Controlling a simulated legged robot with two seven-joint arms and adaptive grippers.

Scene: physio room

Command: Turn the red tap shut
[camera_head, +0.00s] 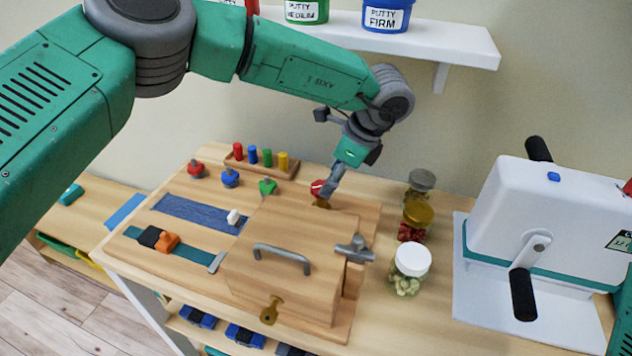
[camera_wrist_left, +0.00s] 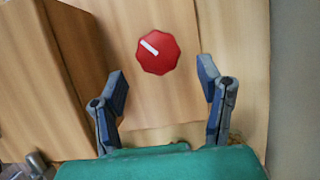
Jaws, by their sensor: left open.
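The red tap (camera_head: 317,188) is a small knob on a brass-coloured base at the back of the wooden activity board (camera_head: 338,322). In the left wrist view the red tap (camera_wrist_left: 158,54) is an eight-sided disc with a white mark slanting to the upper left. My left gripper (camera_head: 331,188) reaches down at the tap from above and behind. In the wrist view my left gripper (camera_wrist_left: 163,77) is open, with a finger on either side and the knob between and slightly beyond the tips, clear of both. My right gripper is not in view.
A wooden box (camera_head: 285,235) with a grey handle stands just in front of the tap. A grey cross-shaped knob (camera_head: 355,249) is at its right. Jars (camera_head: 409,268) stand to the right, near a white hand-crank machine (camera_head: 550,220). Coloured pegs (camera_head: 262,160) are left of the tap.

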